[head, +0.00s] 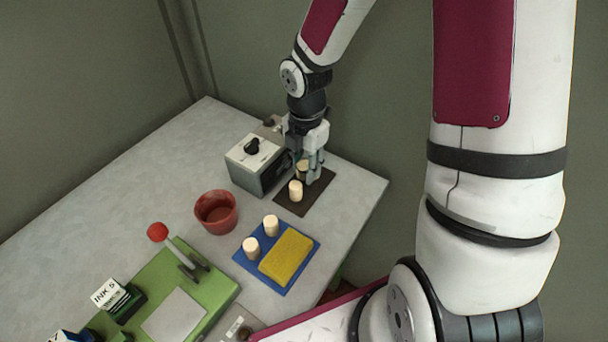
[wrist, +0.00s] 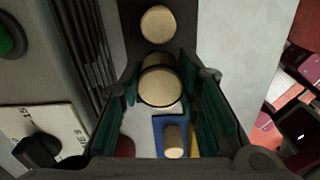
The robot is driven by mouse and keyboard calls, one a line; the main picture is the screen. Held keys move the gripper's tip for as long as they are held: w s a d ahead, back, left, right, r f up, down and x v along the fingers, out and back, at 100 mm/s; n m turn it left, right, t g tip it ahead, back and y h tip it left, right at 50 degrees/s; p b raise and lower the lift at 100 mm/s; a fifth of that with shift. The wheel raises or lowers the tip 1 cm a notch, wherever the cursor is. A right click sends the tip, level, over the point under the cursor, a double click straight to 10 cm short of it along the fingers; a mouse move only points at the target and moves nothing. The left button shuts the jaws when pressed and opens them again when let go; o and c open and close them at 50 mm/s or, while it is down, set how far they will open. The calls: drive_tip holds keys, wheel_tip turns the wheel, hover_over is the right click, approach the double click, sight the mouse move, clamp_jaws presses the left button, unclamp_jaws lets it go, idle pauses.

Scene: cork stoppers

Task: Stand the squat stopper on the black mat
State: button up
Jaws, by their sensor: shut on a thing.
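My gripper (head: 310,172) is shut on a pale cork stopper (head: 302,168) above or at the far part of the black mat (head: 318,192). In the wrist view, a stopper (wrist: 160,86) sits between the green finger pads, with its round top facing the camera. The fingers partly hide the held stopper in the head view, and I cannot tell whether its base touches the mat. A second pale stopper (head: 296,190) stands upright on the mat, just in front of the fingers. Two more stoppers, (head: 271,225) and (head: 250,248), stand upright on the blue tray.
A grey box with a black knob (head: 254,163) stands close left of my gripper. A red cup (head: 216,212) is nearer. A yellow sponge (head: 286,257) lies on the blue tray (head: 277,285). A green device with a red-knobbed lever (head: 165,290) is at front left. The table's right edge is near the mat.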

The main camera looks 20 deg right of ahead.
drive_tip(key=shift+f, duration=1.95)
drive_tip(key=o, duration=0.8)
drive_tip(key=shift+f, duration=0.15)
